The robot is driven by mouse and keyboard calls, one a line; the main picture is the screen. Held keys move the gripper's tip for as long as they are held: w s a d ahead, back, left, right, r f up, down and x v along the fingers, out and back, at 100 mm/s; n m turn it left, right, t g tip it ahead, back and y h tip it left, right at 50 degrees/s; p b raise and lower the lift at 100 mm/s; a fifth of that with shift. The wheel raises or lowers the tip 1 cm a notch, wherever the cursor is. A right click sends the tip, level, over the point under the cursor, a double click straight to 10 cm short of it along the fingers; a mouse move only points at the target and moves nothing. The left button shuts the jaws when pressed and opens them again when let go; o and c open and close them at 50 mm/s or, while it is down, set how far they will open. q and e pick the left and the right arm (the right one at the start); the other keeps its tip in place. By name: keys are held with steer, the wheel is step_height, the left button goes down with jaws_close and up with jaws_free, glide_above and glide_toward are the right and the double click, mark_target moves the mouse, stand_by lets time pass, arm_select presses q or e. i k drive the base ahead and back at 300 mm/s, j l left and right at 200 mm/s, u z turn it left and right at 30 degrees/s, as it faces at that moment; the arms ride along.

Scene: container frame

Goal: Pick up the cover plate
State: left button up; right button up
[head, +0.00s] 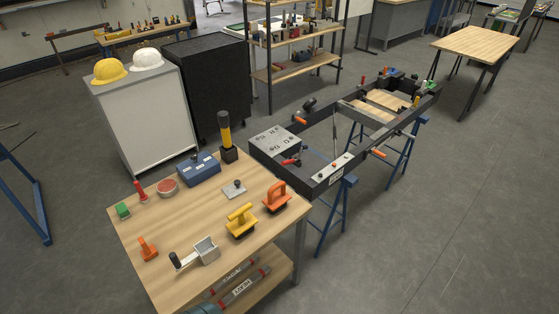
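A light grey flat plate (276,143) with dark markings and round spots lies on the near left end of the black container frame (320,184). It looks like the cover plate. A smaller grey metal plate (233,191) with a dark knob lies on the wooden workbench (185,215); I cannot tell for sure which of the two is the cover plate. A red-handled item (291,161) rests at the large plate's near right edge. Neither gripper shows in the head view.
The bench holds a yellow-handled tool (241,220), an orange-handled tool (276,197), a blue box (198,170) and a black holder with a yellow-and-black tool (225,134). Blue trestles (335,217) support the frame. The floor right of it is clear.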

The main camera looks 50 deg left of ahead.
mark_target(232, 190)
steer(key=i+u, duration=0.15)
steer(key=i, duration=0.35)
steer(key=i+u, duration=0.2)
steer(key=i, duration=0.25)
steer(key=i+l+u, duration=0.15)
steer(key=i, duration=0.35)
steer(key=i+l+u, duration=0.15)
steer(key=i, duration=0.3)
steer(key=i+l+u, duration=0.1)
steer(key=u, duration=2.2)
steer(key=l, duration=0.1)
